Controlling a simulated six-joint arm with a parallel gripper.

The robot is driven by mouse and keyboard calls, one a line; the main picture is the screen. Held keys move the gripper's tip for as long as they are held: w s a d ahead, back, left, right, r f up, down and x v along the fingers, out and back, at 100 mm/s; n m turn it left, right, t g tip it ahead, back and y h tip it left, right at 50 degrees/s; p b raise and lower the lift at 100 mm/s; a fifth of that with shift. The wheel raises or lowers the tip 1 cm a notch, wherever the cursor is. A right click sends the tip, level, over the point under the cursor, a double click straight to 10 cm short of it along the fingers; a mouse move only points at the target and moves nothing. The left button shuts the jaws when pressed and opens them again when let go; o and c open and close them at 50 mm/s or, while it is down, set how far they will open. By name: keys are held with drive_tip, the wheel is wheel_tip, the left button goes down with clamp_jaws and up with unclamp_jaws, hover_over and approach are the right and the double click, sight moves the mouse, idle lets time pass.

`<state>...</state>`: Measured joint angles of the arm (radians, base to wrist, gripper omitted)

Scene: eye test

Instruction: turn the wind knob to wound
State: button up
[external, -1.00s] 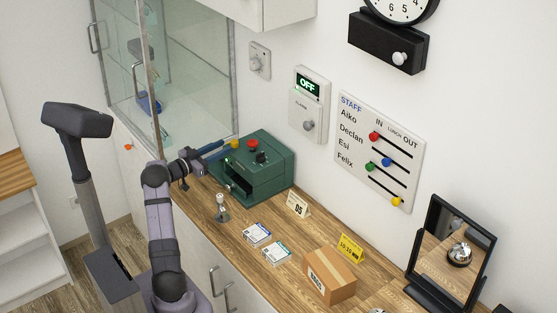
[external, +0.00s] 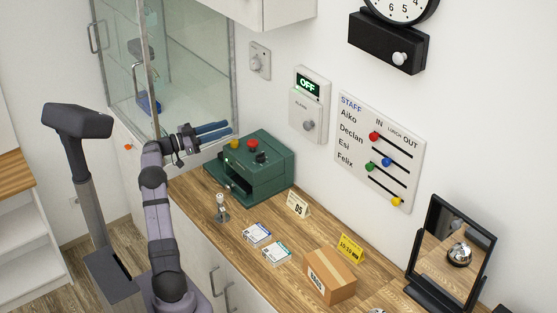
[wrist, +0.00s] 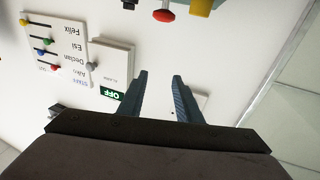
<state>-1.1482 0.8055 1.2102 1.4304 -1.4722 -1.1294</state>
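A round pale knob (external: 400,59) sits on the front of a black box (external: 375,42) below the wall clock. I cannot read any wind or wound marking, so I cannot tell for sure that this is the wind knob. My gripper (external: 231,129) is at the left, in the air just above the back left of the green box, far from that knob. In the wrist view my two blue-grey fingers (wrist: 159,77) are apart with nothing between them. The knob is not seen in the wrist view.
The green box (external: 270,180) on the counter bears a yellow knob (external: 234,144), a red button (external: 253,144) and a black knob. An OFF alarm panel (external: 308,105), a wall switch (external: 259,60) and a staff board (external: 380,150) are on the wall. A glass cabinet stands left.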

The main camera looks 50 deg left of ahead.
drive_tip(key=shift+a+r+m, duration=0.1)
drive_tip(key=shift+r+m, duration=0.15)
drive_tip(key=shift+m, duration=0.05)
drive_tip(key=o, duration=0.3)
drive_tip(key=shift+w+h, duration=0.1)
drive_tip(key=shift+h, duration=0.2)
drive_tip(key=w+d+r+m+h+p, duration=0.1)
drive_tip(key=w+d+r, duration=0.15)
drive_tip(key=d, duration=0.25)
drive_tip(key=w+d+r+m+g+h+p, duration=0.1)
drive_tip(key=w+d+r+h, duration=0.1)
drive_tip(key=d+r, duration=0.25)
drive_tip(key=w+d+r+m+h+p, duration=0.1)
drive_tip(key=w+d+r, duration=0.15)
drive_tip(key=d, duration=0.35)
drive_tip(key=n+g+y, duration=0.2)
drive_tip(key=n+y, duration=1.2)
drive_tip(key=y, duration=0.5)
hover_over(237, 144)
drive_tip(key=s, duration=0.2)
drive_tip(key=f, duration=1.2)
drive_tip(key=shift+w+d+f, duration=0.1)
drive_tip(key=shift+d+f, duration=0.15)
drive_tip(key=shift+f, duration=0.1)
drive_tip(key=shift+f+m, duration=0.2)
drive_tip(key=shift+m, duration=0.5)
